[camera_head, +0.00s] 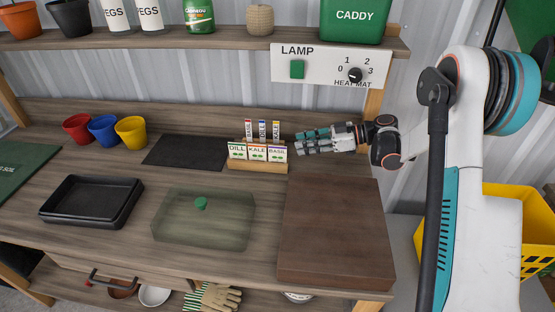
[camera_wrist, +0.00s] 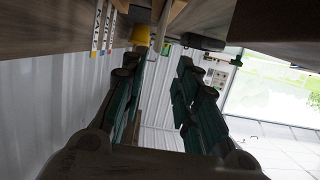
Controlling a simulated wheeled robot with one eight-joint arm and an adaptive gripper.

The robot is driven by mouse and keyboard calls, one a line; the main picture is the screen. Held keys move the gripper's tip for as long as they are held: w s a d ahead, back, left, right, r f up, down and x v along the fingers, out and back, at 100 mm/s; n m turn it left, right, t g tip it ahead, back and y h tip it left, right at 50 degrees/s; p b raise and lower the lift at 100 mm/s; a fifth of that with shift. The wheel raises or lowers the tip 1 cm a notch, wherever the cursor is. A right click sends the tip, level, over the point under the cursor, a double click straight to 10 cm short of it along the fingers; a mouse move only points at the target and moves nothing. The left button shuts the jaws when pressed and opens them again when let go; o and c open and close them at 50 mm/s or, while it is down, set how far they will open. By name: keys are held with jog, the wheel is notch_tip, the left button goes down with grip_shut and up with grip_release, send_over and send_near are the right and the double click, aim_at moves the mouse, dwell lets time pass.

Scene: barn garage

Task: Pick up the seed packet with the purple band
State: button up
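Three seed packets stand in a wooden rack (camera_head: 258,168) at the back of the bench in the head view: the DILL packet (camera_head: 237,151), the KALE packet (camera_head: 257,153) and the BASIL packet (camera_head: 277,153). The bands are small; the right packet's looks purple-blue, but I cannot be sure. My gripper (camera_head: 298,142) is just right of the rack, pointing left, apart from the packets. Its fingers are spread with nothing between them, as the wrist view (camera_wrist: 160,65) also shows.
Upright plant labels (camera_head: 262,131) stand behind the packets. A dark mat (camera_head: 187,152) lies left of the rack. In front are a translucent green lid (camera_head: 203,222) and a brown board (camera_head: 335,230). A black tray (camera_head: 90,202) and coloured pots (camera_head: 103,130) stand left. A control panel (camera_head: 325,66) hangs above.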

aim_at(277, 149)
jog(key=shift+f+b+x, duration=0.15)
jog(key=shift+b+x, duration=0.4)
jog(key=shift+x, duration=1.1)
jog(key=shift+f+b+x, duration=0.2)
jog(key=shift+b+x, duration=0.3)
jog(key=shift+x, duration=1.15)
jog(key=shift+f+b+x, duration=0.15)
jog(key=shift+b+x, duration=0.4)
jog(key=shift+x, duration=1.05)
jog(key=shift+w+d, duration=0.15)
jog(key=shift+d, duration=0.05)
grip_shut()
